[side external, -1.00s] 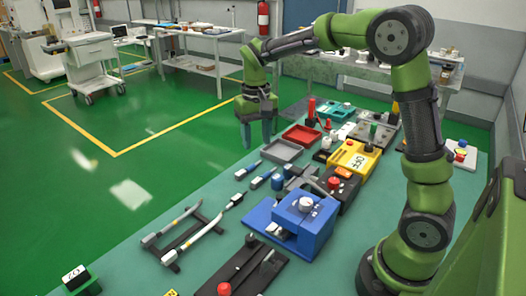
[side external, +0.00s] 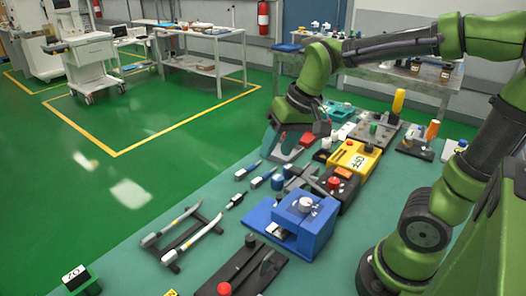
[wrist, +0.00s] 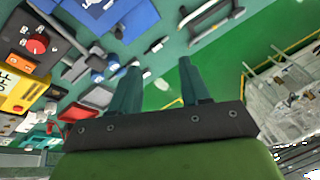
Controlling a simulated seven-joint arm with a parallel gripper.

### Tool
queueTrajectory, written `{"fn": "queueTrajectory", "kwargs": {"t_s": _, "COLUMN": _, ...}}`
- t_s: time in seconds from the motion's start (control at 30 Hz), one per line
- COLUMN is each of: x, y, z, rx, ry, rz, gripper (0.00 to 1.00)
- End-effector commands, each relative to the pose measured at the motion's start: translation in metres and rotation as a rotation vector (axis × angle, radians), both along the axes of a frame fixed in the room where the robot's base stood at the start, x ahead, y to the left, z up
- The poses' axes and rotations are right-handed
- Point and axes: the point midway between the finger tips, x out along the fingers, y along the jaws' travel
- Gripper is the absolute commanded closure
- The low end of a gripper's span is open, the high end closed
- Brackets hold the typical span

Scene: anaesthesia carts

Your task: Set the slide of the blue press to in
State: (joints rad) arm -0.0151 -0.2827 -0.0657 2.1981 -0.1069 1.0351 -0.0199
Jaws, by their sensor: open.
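The blue press (side external: 300,222) stands on the table in the lower middle of the side view. It is a blue block with a pale round knob on top and a small light piece (side external: 277,230) in the opening on its left face; whether that is the slide I cannot tell. Part of the blue press shows at the top left of the wrist view (wrist: 130,18). My gripper (side external: 282,143) is above the table, beyond the press and apart from it. In the wrist view its two teal fingers (wrist: 158,85) are spread with nothing between them.
A black device with a red knob (side external: 335,183) and a yellow device (side external: 353,160) stand behind the press. A black lever base (side external: 243,272) lies in front. A rack with white rods (side external: 182,237) lies to the left.

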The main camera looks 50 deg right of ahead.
Motion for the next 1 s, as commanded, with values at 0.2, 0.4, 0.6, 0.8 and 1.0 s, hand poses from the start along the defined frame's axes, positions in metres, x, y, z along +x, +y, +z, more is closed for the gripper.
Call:
{"fn": "queueTrajectory", "kwargs": {"t_s": 0.2, "x": -0.031, "y": 0.011, "z": 0.005, "rx": 0.016, "ry": -0.103, "rz": 0.011, "gripper": 0.53}}
{"fn": "queueTrajectory", "kwargs": {"t_s": 0.4, "x": -0.056, "y": 0.018, "z": 0.007, "rx": 0.025, "ry": -0.186, "rz": 0.016, "gripper": 0.53}}
{"fn": "queueTrajectory", "kwargs": {"t_s": 0.6, "x": -0.070, "y": 0.022, "z": 0.011, "rx": 0.026, "ry": -0.245, "rz": 0.022, "gripper": 0.53}}
{"fn": "queueTrajectory", "kwargs": {"t_s": 0.8, "x": -0.074, "y": 0.022, "z": 0.017, "rx": 0.024, "ry": -0.277, "rz": 0.023, "gripper": 0.53}}
{"fn": "queueTrajectory", "kwargs": {"t_s": 1.0, "x": -0.074, "y": 0.022, "z": 0.018, "rx": 0.024, "ry": -0.280, "rz": 0.024, "gripper": 0.53}}
